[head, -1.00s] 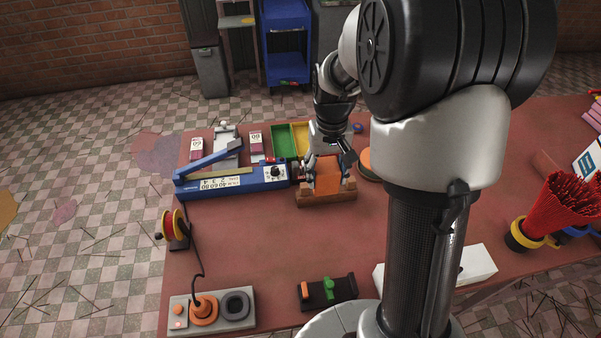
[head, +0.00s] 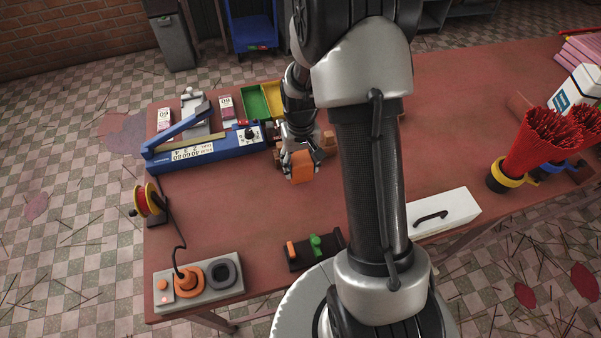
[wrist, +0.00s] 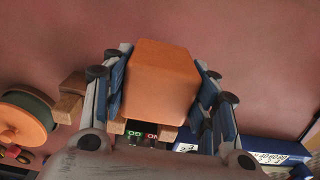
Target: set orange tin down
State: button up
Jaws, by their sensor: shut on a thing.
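The orange tin (head: 302,167) is a box-shaped block held between the fingers of my gripper (head: 301,160). In the wrist view the tin (wrist: 161,82) sits between both blue-padded fingers of my gripper (wrist: 163,88), which are shut on its sides. In the head view the tin is over the reddish table (head: 240,215), in front of the wooden stand (head: 329,140). I cannot tell whether its underside touches the table. The arm hides part of the stand.
A blue sealer (head: 205,150) lies to the left of the tin. A dark block with green and orange knobs (head: 314,247) is nearer the front. A soldering station (head: 198,285) is at front left, and a white box (head: 444,213) at right. The table between them is clear.

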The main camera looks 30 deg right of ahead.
aim_at(301, 172)
jog(key=shift+f+b, duration=0.5)
jog(key=shift+f, duration=1.55)
jog(key=shift+f, duration=0.2)
jog(key=o, duration=1.2)
jog(key=shift+r, duration=0.15)
